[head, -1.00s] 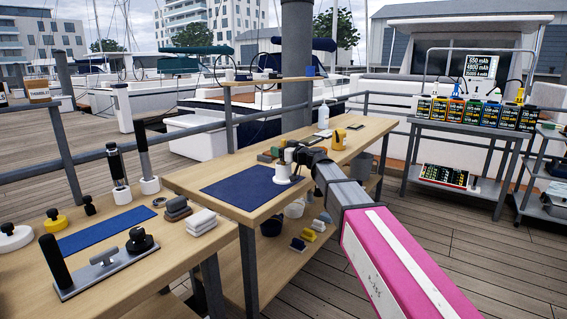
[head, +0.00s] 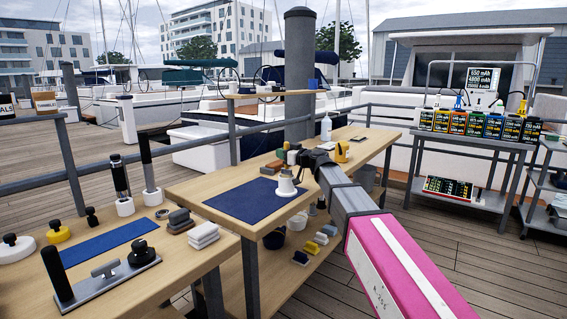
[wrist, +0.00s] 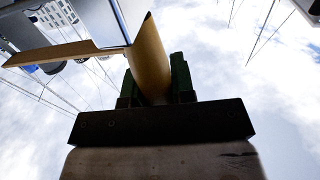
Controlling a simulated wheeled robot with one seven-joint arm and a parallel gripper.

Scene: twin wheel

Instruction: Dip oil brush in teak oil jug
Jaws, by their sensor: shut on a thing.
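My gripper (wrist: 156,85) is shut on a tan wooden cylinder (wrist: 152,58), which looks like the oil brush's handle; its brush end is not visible. In the head view my gripper (head: 305,157) is at the far end of my arm, above the right part of the blue mat. A white, flared vessel (head: 287,187) stands upright on the mat just below and left of my gripper; it may be the teak oil jug, but no label can be read. A large pale surface (wrist: 92,22) beside the handle in the wrist view cannot be identified. I cannot tell whether the brush touches the vessel.
The blue mat (head: 235,200) lies on the wooden workbench (head: 190,188). A white bottle (head: 326,128) and a yellow tool (head: 341,152) stand behind. Folded cloths (head: 203,234) lie on the nearer bench. The mat's left part is clear.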

